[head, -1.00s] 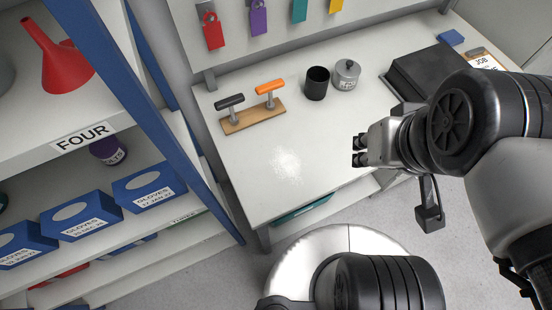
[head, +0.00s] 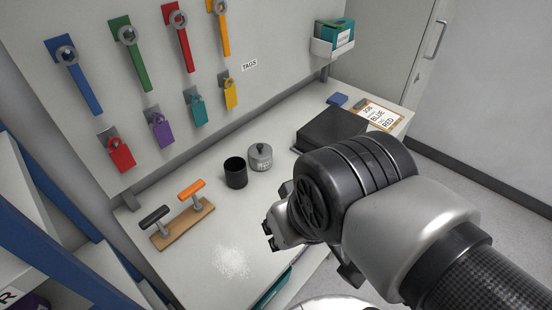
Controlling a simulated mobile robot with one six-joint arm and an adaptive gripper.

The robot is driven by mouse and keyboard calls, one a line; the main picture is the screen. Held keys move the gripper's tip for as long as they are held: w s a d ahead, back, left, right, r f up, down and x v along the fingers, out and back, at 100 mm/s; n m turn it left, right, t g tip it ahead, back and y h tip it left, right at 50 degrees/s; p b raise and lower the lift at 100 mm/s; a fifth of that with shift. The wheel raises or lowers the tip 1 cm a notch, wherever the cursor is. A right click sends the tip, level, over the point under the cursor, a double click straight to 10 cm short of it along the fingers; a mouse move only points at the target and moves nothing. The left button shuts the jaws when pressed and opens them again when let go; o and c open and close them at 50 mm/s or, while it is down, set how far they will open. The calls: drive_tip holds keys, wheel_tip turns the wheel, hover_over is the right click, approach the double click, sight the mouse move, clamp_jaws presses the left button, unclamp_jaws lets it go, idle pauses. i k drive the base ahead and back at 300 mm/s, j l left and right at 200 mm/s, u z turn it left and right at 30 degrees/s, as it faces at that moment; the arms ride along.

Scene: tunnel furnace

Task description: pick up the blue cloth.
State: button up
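A small flat blue item (head: 337,99), which looks like the folded blue cloth, lies at the far back of the white bench. It is beside a clipboard and behind a black box, and its details are too small to make out. My gripper (head: 268,235) is over the front part of the bench, well apart from the blue item. Its two dark fingertips point left and show a gap with nothing between them. My arm covers the right front of the bench.
The black box (head: 330,130) and clipboard (head: 383,113) are at the back right. A black cup (head: 236,173), grey lidded pot (head: 260,157) and wooden two-handled stand (head: 183,224) stand mid-bench. White powder (head: 232,262) lies in front.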

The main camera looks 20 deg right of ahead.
sight(338, 99)
drive_tip(key=i+l+u, duration=0.1)
drive_tip(key=l+u, duration=0.35)
drive_tip(key=l, duration=0.15)
drive_tip(key=l+u, duration=0.45)
drive_tip(key=l, duration=0.7)
drive_tip(key=l+u, duration=0.1)
drive_tip(key=l, duration=0.55)
drive_tip(key=k+l, duration=0.1)
drive_tip(key=l, duration=0.6)
drive_tip(key=k+l+u, duration=0.1)
drive_tip(key=l, duration=1.25)
drive_tip(key=k+u, duration=0.05)
